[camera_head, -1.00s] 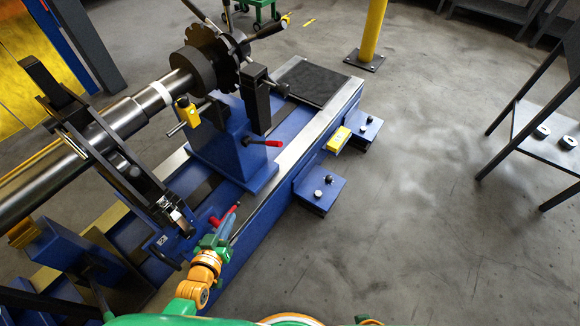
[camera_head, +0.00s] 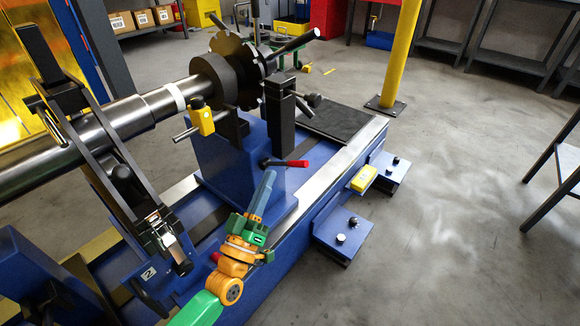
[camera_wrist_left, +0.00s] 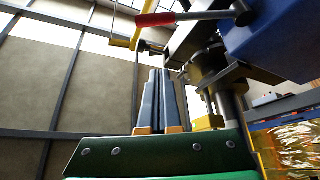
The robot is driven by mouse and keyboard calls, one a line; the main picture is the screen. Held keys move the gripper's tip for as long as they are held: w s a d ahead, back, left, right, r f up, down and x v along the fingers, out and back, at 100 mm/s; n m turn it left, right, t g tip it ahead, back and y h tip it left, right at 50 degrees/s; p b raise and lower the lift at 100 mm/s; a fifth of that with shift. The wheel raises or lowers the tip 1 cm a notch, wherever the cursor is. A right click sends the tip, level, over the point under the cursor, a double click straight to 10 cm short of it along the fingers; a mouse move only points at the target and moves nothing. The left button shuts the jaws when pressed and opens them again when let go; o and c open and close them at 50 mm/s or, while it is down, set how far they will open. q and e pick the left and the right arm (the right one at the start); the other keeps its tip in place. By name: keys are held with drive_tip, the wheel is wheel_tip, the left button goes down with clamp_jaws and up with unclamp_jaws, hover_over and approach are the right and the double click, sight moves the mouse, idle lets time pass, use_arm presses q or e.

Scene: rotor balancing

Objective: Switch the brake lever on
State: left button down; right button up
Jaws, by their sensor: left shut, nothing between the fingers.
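A lever with a red grip (camera_head: 297,163) and a dark shaft sticks out from the side of the blue pedestal (camera_head: 225,165). In the left wrist view the red grip (camera_wrist_left: 155,19) shows at the top, beyond the fingertips. My left gripper (camera_head: 269,174) is shut and empty, its blue-grey fingers pointing up just below and left of the grip. In the left wrist view the closed fingers (camera_wrist_left: 160,72) stand side by side, apart from the lever. A second red grip (camera_head: 215,257) is partly hidden behind my left wrist. The right gripper is not in view.
A large steel shaft (camera_head: 140,110) lies across the blue machine, with a notched dark disc (camera_head: 232,52) at its end. A yellow box (camera_head: 363,179) and blue foot plates (camera_head: 342,235) are at the machine's right side.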

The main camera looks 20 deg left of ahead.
use_arm(q)
wheel_tip(320, 180, up, 3)
hover_over(289, 166)
drive_tip(key=s+a, duration=0.1)
drive_tip(key=s, duration=0.1)
drive_tip(key=f+b, duration=0.1)
drive_tip(key=d+f+b, duration=0.1)
drive_tip(key=f, duration=0.1)
drive_tip(key=shift+s+d+b, duration=0.1)
drive_tip(key=shift+d+b, duration=0.05)
drive_tip(key=shift+b, duration=0.2)
drive_tip(key=shift+d+f, duration=0.1)
drive_tip(key=shift+d, duration=0.1)
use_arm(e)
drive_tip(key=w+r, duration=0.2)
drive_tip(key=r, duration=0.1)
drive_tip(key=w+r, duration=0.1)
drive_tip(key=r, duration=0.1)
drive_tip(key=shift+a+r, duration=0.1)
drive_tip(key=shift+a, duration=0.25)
